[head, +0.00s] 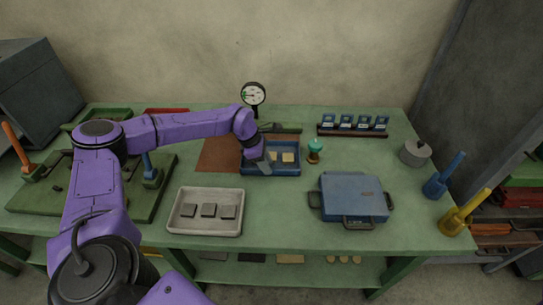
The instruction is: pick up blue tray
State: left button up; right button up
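The blue tray (285,173) lies on the green table near its middle, with small pale square pieces inside. My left gripper (262,160) reaches in from the left over the tray's left end. A grey finger part overlaps the tray's left side and hides some of it. Whether the fingers touch or grip the tray's wall is not clear at this size. My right gripper is not in view.
A pale tray with dark square pieces (206,226) stands in front. A blue case with handles (352,197) is to the right. A green-topped stamp (315,151) stands close right of the blue tray. A dial gauge (253,95) stands behind.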

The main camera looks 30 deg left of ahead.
pick_arm(q)
jog(key=shift+x, duration=1.05)
jog(key=shift+s+r, duration=0.1)
grip_shut()
jog(key=shift+r, duration=0.1)
